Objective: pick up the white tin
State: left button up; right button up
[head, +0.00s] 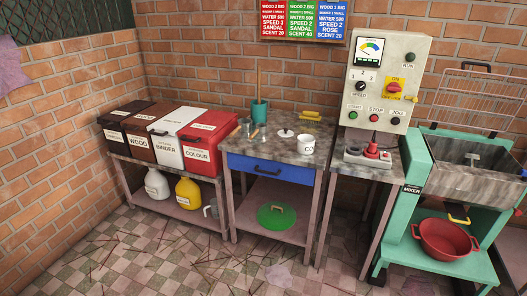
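A small white tin-like vessel (305,145) with dark lettering stands upright at the right front of the grey worktop (270,150), above the blue drawer (270,169). Its lettering is only partly readable. A flat white disc with a dark knob (286,133) lies just left of it, apart from it. Neither of my grippers shows in the head view.
Left of the vessel are metal cups (245,125) and a teal pot (260,111) holding a stick. A yellow object (311,115) lies behind. Labelled bins (205,140) stand left; a control panel (380,80) and green mixer (415,170) stand right.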

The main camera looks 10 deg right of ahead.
aim_at(305, 146)
jog(key=u, duration=0.3)
jog(key=i, duration=1.85)
jog(key=z, duration=0.9)
